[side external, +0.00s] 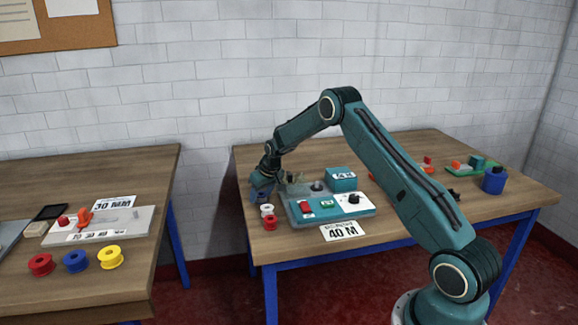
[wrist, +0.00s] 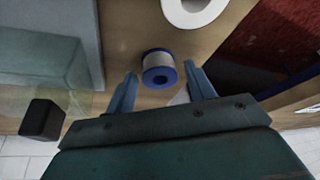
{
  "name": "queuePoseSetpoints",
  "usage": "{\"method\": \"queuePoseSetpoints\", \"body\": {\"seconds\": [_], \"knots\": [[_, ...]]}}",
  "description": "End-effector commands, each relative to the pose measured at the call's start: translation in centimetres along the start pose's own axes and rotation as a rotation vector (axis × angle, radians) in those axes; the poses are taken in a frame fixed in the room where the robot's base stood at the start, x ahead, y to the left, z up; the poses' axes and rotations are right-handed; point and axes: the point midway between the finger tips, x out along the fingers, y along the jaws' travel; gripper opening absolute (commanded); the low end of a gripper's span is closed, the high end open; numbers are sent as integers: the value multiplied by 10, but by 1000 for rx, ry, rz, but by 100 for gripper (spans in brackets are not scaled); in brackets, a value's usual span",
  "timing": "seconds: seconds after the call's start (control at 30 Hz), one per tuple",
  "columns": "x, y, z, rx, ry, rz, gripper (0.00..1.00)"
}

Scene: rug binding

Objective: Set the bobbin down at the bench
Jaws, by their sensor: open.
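A blue-flanged bobbin (wrist: 160,75) with pale winding stands on the wooden bench (side external: 490,205) in the wrist view. My gripper (wrist: 160,70) is open, its two fingers on either side of the bobbin with a visible gap at each side. In the side external view my gripper (side external: 263,188) is low at the bench's left end, beside the teal machine, and the blue bobbin there is largely hidden by it.
The teal machine (side external: 342,212) with a labelled box (side external: 342,180) stands right of my gripper. A "40 M" card (side external: 342,231) lies at the front edge. A second table at left holds red (side external: 41,265), blue (side external: 76,261) and yellow (side external: 111,257) bobbins.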

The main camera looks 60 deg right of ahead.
Motion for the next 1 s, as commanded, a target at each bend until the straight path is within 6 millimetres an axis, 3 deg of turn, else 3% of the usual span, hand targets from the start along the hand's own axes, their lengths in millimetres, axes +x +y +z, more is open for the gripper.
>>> {"method": "queuePoseSetpoints", "body": {"seconds": [0.27, 0.8, 1.0], "knots": [[-21, 0, -1, 0, 2, 0, 54], [-96, 0, -1, 0, 2, 0, 54], [-115, 0, 0, 0, 1, 0, 54]]}}
